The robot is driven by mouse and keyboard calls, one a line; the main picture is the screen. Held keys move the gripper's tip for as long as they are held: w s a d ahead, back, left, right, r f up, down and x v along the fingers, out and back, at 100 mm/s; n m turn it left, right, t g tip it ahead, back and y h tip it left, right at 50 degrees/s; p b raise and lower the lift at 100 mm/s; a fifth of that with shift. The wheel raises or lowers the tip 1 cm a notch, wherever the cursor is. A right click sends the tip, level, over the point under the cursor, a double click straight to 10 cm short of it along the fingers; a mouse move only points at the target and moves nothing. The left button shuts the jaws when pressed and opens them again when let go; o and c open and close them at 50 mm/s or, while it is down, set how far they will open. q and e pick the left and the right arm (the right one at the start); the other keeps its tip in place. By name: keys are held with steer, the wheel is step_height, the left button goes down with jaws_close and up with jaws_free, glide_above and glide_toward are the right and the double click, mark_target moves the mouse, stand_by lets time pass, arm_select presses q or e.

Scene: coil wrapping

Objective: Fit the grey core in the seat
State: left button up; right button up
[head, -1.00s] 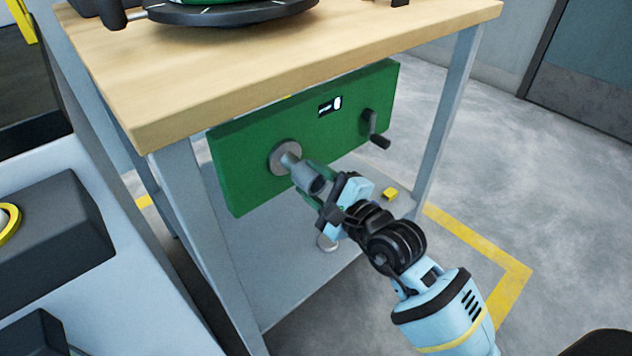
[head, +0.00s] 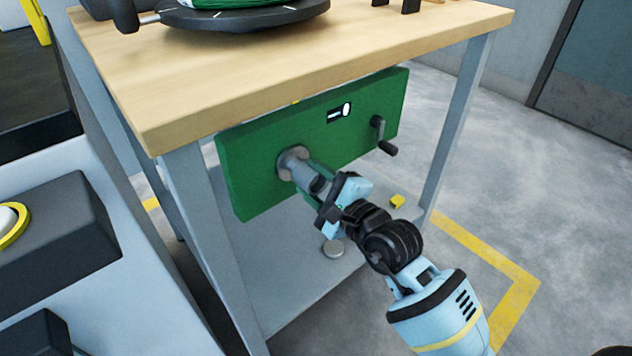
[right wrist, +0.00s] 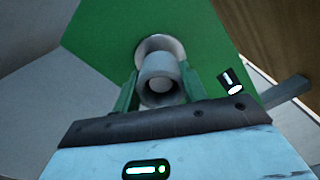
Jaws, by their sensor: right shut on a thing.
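The grey core (head: 305,174) is a short hollow cylinder in front of the green panel under the table. Its far end is at the round grey seat (head: 290,158), and the seat's pin no longer shows between them in the head view. I cannot tell whether the core touches the seat's disc. In the right wrist view the core (right wrist: 160,67) shows its open near end, with the seat (right wrist: 157,45) just behind it. My right gripper (head: 318,186) is shut on the core; its green fingers flank it in the right wrist view (right wrist: 160,90). My left gripper is out of view.
The green panel (head: 245,165) carries a small display (head: 339,113) and a black crank (head: 383,138) to the right of the seat. The wooden tabletop (head: 300,60) overhangs it. A grey disc (head: 333,248) and a yellow block (head: 397,201) are below.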

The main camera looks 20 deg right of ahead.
steer(key=shift+x, duration=1.3)
steer(key=o, duration=1)
steer(key=shift+o, duration=0.2)
steer(key=p+v, duration=0.2)
steer(key=v, duration=0.6)
